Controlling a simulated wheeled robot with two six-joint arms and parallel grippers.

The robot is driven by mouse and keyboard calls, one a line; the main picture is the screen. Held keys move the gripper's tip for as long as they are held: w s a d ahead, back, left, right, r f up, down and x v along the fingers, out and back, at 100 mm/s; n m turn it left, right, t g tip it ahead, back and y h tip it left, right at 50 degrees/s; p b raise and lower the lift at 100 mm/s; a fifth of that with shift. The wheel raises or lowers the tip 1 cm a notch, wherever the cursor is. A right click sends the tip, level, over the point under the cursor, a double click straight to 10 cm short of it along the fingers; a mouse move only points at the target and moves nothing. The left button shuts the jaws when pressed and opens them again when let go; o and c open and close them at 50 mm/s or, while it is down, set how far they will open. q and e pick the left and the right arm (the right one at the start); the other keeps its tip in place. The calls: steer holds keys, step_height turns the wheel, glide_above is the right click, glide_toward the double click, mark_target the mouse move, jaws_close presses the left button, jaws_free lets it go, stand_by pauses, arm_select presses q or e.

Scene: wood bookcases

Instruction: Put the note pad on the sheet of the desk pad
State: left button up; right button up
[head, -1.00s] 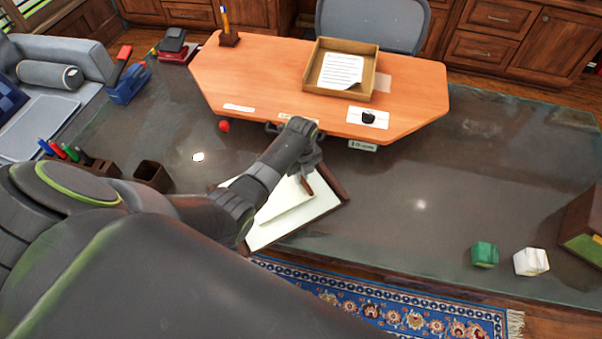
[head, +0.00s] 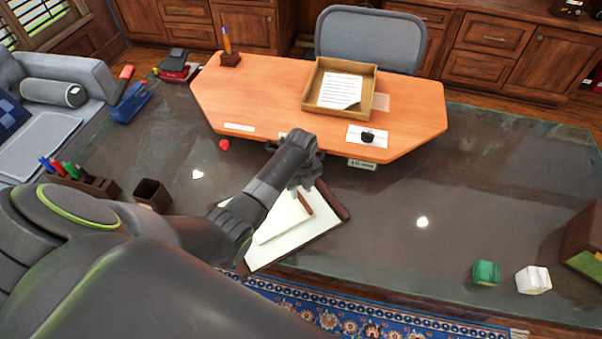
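The desk pad (head: 334,202) lies on the glass-topped desk, with dark brown side strips and a white sheet (head: 302,240). The note pad (head: 282,222), cream with a brown strip at its right end, shows over the sheet. My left forearm covers the left part of both. My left gripper (head: 304,182) is at the note pad's far right end, by the brown strip. Its fingertips are small and partly hidden by the wrist, so I cannot tell whether they grip the pad or whether the pad rests fully on the sheet. My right gripper is out of view.
An orange desk section (head: 270,95) behind holds a paper tray (head: 312,92) and a pen stand (head: 231,59). A pen holder (head: 98,186) and brown cup (head: 152,194) stand left. Green (head: 487,273) and white (head: 533,280) blocks sit right. The desk right of the desk pad is clear.

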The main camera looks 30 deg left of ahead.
arm_select(q)
step_height(320, 180, up, 10)
steer(key=shift+f+b, duration=0.2)
steer(key=shift+b, duration=0.1)
stand_by(0.5)
